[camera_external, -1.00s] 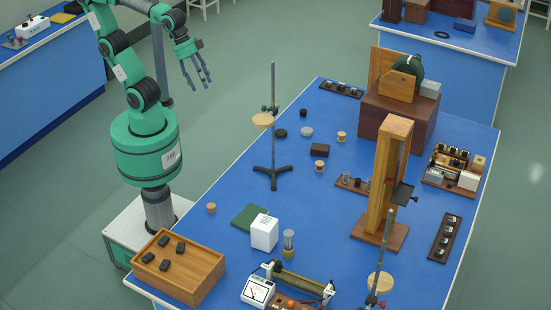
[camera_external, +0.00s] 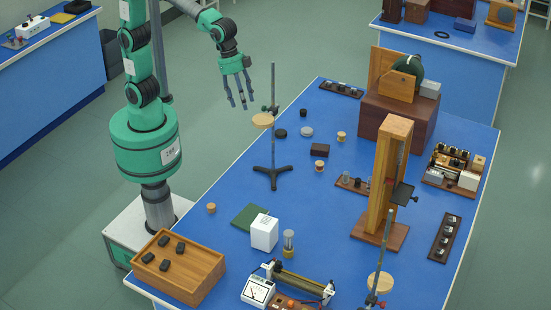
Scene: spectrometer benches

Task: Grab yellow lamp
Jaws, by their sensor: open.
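My gripper (camera_external: 240,104) hangs in the air with its fingers apart and pointing down, beyond the left edge of the blue bench. It is empty and touches nothing. No thing is plainly marked as the yellow lamp. A small upright glass cylinder on a yellow base (camera_external: 289,244) stands on the near part of the bench, right of a white box, and may be it. Small yellowish pieces also stand farther back (camera_external: 341,136) and in the middle (camera_external: 320,165). They are too small to identify. My gripper is well away from all of them.
A tall rod stand (camera_external: 273,150) rises near my gripper. A white box (camera_external: 264,232), a wooden tray (camera_external: 178,266) and a meter (camera_external: 257,291) crowd the near end. A tall wooden column (camera_external: 385,180) stands right of centre. The bench's left-middle surface is mostly clear.

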